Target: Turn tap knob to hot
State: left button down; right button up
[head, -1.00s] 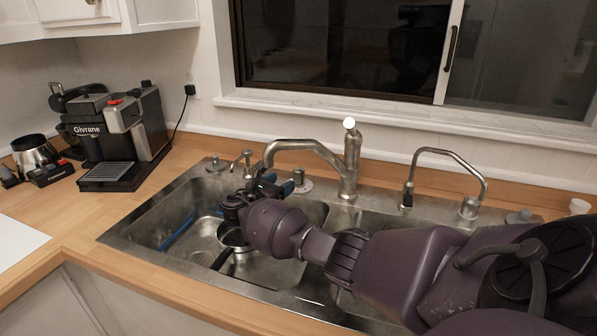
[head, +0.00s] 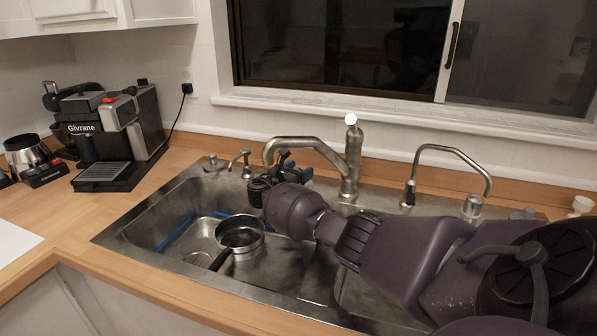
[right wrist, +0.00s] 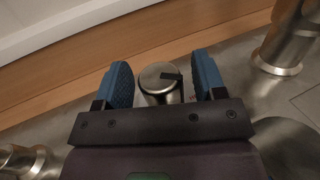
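The tap knob (right wrist: 160,82), a short metal cylinder with a dark mark on top, stands on the sink deck between the blue fingertips of my right gripper (right wrist: 163,78) in the right wrist view. The gripper is open, with a finger on each side; a small gap shows at the knob's right, and contact on the left is unclear. In the head view my right gripper (head: 294,167) is left of the faucet (head: 352,160), under its spout, and largely hides the knob. My left gripper is not in view.
A pot (head: 240,233) sits in the left sink basin. A small soap dispenser (head: 245,163) stands left of the gripper, and a thin filter tap (head: 412,185) to the right. A coffee machine (head: 110,135) is on the left counter. The window ledge runs behind.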

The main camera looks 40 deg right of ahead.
jog(key=c, duration=0.9)
jog(key=shift+r+n+t+p, duration=0.3)
jog(key=shift+n+t+p, duration=0.1)
jog(key=shift+t+p, duration=0.3)
jog(key=shift+n+t+p, duration=0.3)
jog(key=shift+t+p, duration=0.1)
jog(key=shift+p, duration=0.2)
jog(key=shift+f+t, duration=0.3)
jog(key=o, duration=0.9)
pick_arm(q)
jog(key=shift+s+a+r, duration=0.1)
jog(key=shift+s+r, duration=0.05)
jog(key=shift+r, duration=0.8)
